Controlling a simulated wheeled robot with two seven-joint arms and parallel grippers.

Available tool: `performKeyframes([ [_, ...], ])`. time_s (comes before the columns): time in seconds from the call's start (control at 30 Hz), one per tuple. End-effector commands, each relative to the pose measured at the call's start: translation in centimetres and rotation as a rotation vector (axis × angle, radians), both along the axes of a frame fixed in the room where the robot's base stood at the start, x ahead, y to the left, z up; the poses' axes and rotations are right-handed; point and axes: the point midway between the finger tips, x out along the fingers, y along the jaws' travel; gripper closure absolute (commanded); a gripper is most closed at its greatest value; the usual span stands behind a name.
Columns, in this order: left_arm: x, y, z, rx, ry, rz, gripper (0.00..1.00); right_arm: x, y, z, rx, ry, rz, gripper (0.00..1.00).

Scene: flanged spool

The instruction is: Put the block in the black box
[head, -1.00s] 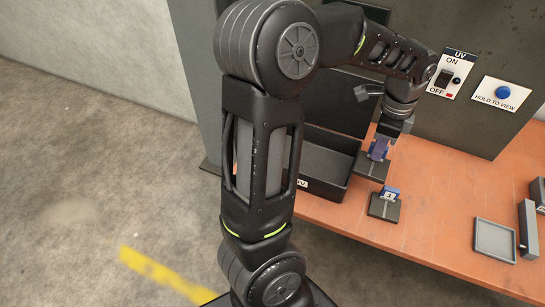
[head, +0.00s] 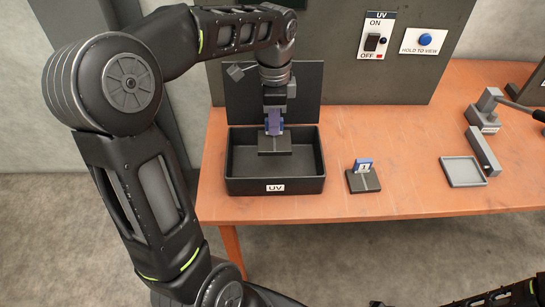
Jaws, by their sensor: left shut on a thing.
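The black box (head: 275,186) stands open on the table, with a UV label on its front and its dark lid raised behind. My left gripper (head: 273,112) points down over the box. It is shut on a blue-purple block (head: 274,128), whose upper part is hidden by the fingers. Under the block is a dark flat base (head: 275,146), seen within the box's outline towards its back. I cannot tell whether the base touches the box floor. My right gripper is not in view.
A blue tag marked 1 (head: 363,165) stands on a dark base (head: 364,181) right of the box. Further right are a shallow grey tray (head: 463,172) and a grey bar (head: 483,152). A panel behind holds a UV switch (head: 372,42) and a blue button (head: 425,39).

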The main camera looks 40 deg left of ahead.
Motion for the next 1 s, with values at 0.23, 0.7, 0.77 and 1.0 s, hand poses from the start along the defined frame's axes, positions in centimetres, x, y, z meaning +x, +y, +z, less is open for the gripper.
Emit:
performKeyframes([
  [0.23,0.0,0.0,-3.5,-0.001,0.002,0.000,1.00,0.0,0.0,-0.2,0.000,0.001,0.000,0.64],
  [0.7,-0.1,0.0,-5.0,-0.001,0.003,0.000,1.00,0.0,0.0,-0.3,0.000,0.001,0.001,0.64],
  [0.77,-0.1,0.0,-5.9,0.000,0.004,0.001,1.00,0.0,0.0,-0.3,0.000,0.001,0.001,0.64],
  [1.0,0.0,0.0,-8.8,-0.001,0.001,0.000,1.00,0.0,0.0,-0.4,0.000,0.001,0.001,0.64],
])
